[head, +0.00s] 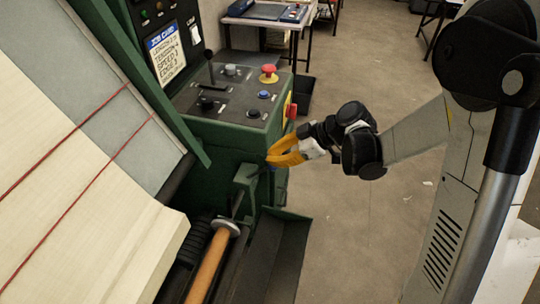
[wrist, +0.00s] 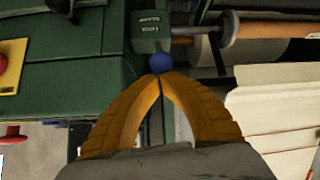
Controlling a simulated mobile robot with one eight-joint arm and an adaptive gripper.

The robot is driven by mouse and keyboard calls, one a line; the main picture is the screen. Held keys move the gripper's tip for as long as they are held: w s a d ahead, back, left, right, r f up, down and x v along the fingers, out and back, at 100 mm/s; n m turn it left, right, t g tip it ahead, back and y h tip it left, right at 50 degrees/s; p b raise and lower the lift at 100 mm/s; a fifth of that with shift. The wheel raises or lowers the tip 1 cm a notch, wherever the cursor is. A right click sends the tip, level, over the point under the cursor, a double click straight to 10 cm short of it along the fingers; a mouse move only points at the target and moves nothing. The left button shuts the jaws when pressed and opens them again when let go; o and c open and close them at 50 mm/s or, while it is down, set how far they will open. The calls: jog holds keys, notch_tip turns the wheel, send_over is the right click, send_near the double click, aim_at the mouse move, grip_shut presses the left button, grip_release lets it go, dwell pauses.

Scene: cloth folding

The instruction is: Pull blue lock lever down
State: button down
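My gripper (head: 270,158) has yellow-orange fingers and reaches left to the front of the green machine. In the wrist view, its fingertips (wrist: 160,76) come together right at a round blue knob (wrist: 161,62). I take this knob for the end of the blue lock lever. In the head view, a little blue (head: 272,170) shows just below the fingertips. The tips are at or touching the knob, but I cannot tell whether it is pinched between them. The lever's shaft is hidden. A green block with a small label (wrist: 149,27) stands just beyond the knob.
The control panel (head: 228,95) with a black lever, buttons and a red stop button (head: 268,73) lies above my gripper. An orange-brown roller (head: 207,275) and a dark trough (head: 275,260) lie below left. The floor (head: 370,220) to the right is open.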

dwell(0.4)
jog(key=r+p, duration=0.1)
jog(key=a+r+p, duration=0.2)
jog(key=r, duration=0.1)
jog(key=shift+a, duration=0.1)
jog(key=p, duration=0.2)
send_near(265, 168)
jog(key=r, duration=0.1)
jog(key=d+r, duration=0.2)
jog(key=r, duration=0.1)
jog(key=shift+s+d, duration=0.15)
jog(key=shift+s, duration=0.25)
